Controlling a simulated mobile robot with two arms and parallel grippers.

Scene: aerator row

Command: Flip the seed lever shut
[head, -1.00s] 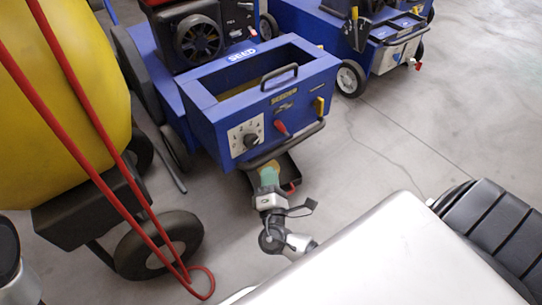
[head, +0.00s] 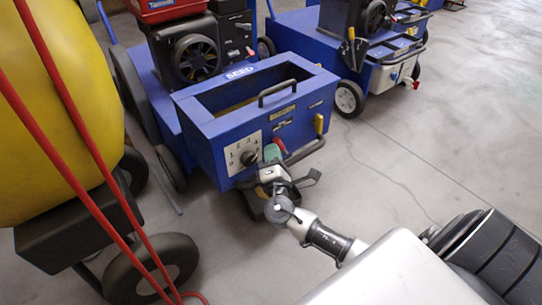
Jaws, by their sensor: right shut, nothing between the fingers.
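The blue seeder (head: 243,112), marked SEED, has an open hopper and a front panel with a numbered white dial plate (head: 243,152) and black knob. A yellow lever (head: 319,123) stands upright at the panel's right end. My right gripper (head: 272,153) has green fingertips, is shut and empty, and is in front of the panel just right of the knob. I cannot tell whether it touches the lever. My left gripper is not in view.
A black handle (head: 277,90) rises at the hopper's front edge, and a black bar (head: 306,151) runs along the panel's lower front. A yellow tank (head: 58,115) on a wheeled cart with red hoses stands left. Another blue machine (head: 365,75) stands behind right. Grey floor is clear on the right.

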